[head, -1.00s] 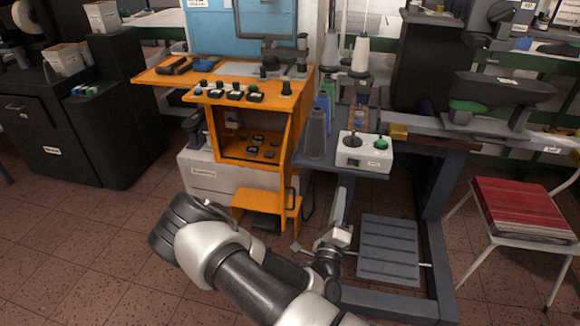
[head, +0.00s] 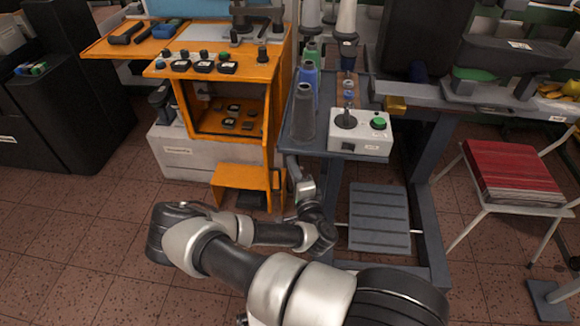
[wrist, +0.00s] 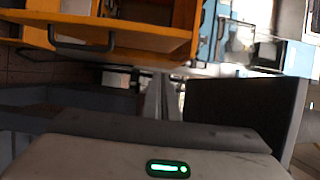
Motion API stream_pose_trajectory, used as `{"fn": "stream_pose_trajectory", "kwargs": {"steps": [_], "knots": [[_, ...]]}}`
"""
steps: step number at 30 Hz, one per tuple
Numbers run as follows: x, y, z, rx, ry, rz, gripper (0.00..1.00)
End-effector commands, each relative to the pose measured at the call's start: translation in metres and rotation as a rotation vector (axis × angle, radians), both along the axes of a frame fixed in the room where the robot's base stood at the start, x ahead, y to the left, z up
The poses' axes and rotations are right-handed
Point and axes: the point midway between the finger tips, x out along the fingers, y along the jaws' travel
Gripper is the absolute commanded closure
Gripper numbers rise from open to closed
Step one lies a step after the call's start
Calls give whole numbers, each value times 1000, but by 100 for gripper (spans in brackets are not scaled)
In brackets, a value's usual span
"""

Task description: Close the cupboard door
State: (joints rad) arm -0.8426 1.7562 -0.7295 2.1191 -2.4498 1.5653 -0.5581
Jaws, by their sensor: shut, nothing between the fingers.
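The orange cupboard (head: 182,100) stands at left of centre in the head view, with its front open and small dark items on its shelf. Its orange door (head: 282,110) appears swung out toward me, seen nearly edge-on at the right side of the opening. In the wrist view an orange panel (wrist: 140,40) with a dark bar handle (wrist: 80,42) shows at the upper left. My gripper (head: 291,163) is just right of the door's lower part, by the grey table; contact cannot be told. In the wrist view its fingers (wrist: 161,82) are together and empty.
A grey table (head: 300,150) with thread cones and a white control box (head: 360,133) stands right of the door, close above my gripper. An orange step (head: 240,176) is below the cupboard. A chair (head: 500,208) with red sheets stands at right. Floor is clear at left.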

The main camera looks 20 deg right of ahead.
Motion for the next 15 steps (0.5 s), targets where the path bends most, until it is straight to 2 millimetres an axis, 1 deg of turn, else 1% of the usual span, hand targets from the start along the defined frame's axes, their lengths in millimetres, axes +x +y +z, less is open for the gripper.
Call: {"fn": "stream_pose_trajectory", "kwargs": {"steps": [1, 3, 9, 10, 12, 15], "knots": [[12, 0, -2, 3, -5, 0, 100], [28, 0, -2, 3, -4, 1, 100], [69, 0, -2, 1, -3, -1, 100], [69, 9, -2, 3, -3, 3, 100], [71, 20, -1, 3, -2, 2, 100], [73, 30, -1, 2, -2, 2, 100]]}}
